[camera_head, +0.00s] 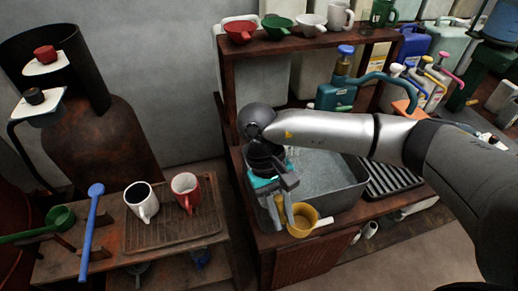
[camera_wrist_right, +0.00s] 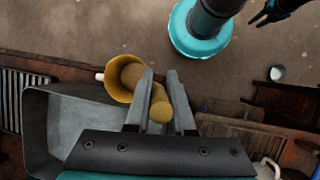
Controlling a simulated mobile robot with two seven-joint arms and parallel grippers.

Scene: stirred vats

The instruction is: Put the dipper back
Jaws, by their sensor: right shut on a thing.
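A yellow dipper (camera_head: 302,219) has a round bowl and a tan handle. My right gripper (camera_head: 280,211) is shut on the handle, at the front left corner of the grey metal vat (camera_head: 345,197). In the right wrist view the handle's round end (camera_wrist_right: 160,108) is between the two fingers (camera_wrist_right: 160,108), with the yellow bowl (camera_wrist_right: 124,78) just beyond. A white stub sticks out beside the bowl; I cannot tell whether it belongs to it. My left gripper (camera_wrist_right: 267,14) shows small at the top right of the wrist view, its fingers apart and empty.
A blue dipper (camera_head: 91,225) and a green dipper (camera_head: 60,217) lie on the left table. A white mug (camera_head: 140,203) and a red mug (camera_head: 186,191) stand on its rack. A shelf (camera_head: 290,48) with cups rises behind the vat. A drain grate (camera_head: 400,178) is to the right.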

